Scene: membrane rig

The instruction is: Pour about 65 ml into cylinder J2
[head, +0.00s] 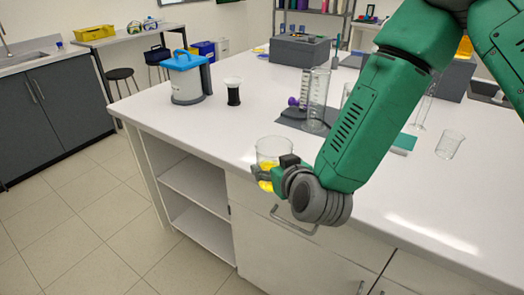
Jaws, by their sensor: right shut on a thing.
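My right gripper (270,175), on the green arm from the upper right, is shut on a clear glass beaker (274,149) with yellow liquid low in it. The beaker looks about upright, at the front edge of the bench in this view. A tall clear graduated cylinder (318,97) stands farther back on a dark mat (294,116), with a slimmer glass piece beside it. Another clear glass (347,92) is partly hidden behind my arm. No J2 label can be read, so I cannot tell which cylinder it is. My left gripper is not in view.
On the white bench (230,122) stand a blue-lidded container (186,78), a small black-and-white vessel (233,91), a grey box (300,50) and, right of my arm, an empty-looking beaker (449,144). A teal block (404,142) lies near my arm. The front left bench top is clear.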

